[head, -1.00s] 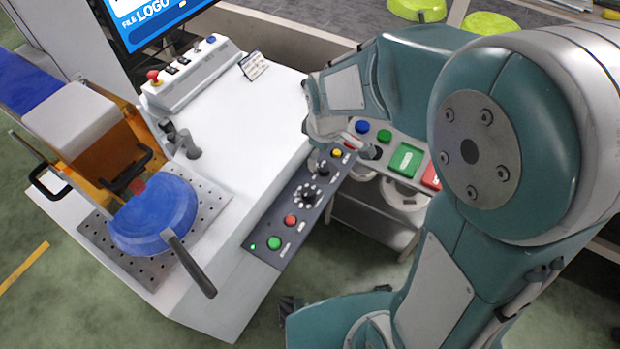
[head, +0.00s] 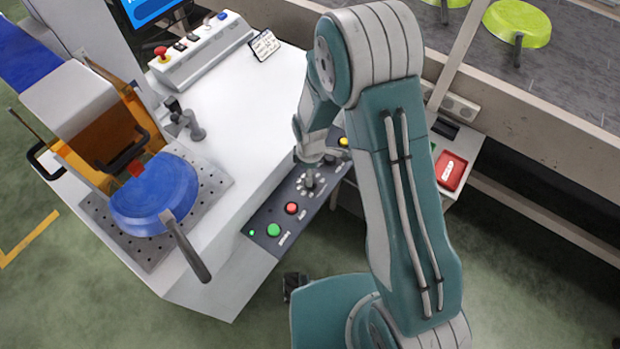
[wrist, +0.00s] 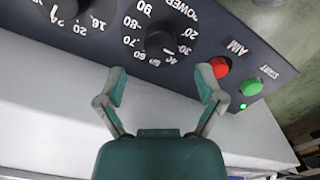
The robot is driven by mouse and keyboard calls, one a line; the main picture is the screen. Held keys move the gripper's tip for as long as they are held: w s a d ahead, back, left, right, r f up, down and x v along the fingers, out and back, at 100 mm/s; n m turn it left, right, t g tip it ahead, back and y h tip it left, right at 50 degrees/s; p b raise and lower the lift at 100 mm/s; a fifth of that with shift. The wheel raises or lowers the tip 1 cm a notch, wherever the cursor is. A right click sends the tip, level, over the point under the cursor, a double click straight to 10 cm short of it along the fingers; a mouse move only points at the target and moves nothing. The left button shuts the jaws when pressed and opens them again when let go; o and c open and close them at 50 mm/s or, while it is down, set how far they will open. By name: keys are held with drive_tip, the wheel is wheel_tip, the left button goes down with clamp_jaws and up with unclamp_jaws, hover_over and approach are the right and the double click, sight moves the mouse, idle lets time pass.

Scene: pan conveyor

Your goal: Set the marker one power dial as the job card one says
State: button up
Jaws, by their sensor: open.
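The power dial (wrist: 158,42) is a dark round knob on a dark control panel, ringed by printed numbers and marked POWER. I cannot make out its setting surely. In the head view the dial (head: 309,178) is partly covered by my gripper (head: 311,162), which is just above it. In the wrist view my gripper (wrist: 160,84) is open and empty, its two fingertips apart and just short of the dial in the picture. The job card (head: 264,46) stands at the back of the white cabinet top; its writing is too small to read.
Beside the power dial are a red AIM button (wrist: 220,67), a green START button (wrist: 252,87) and another dial (wrist: 65,8). A blue pan (head: 155,195) sits on a perforated plate at left. Green pans (head: 517,22) lie on the conveyor behind. The white cabinet top (head: 235,105) is mostly clear.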

drive_tip(key=f, duration=0.4)
drive_tip(key=shift+d, duration=0.2)
drive_tip(key=shift+a+f, duration=0.1)
drive_tip(key=shift+f, duration=0.35)
drive_tip(key=c, duration=1.1)
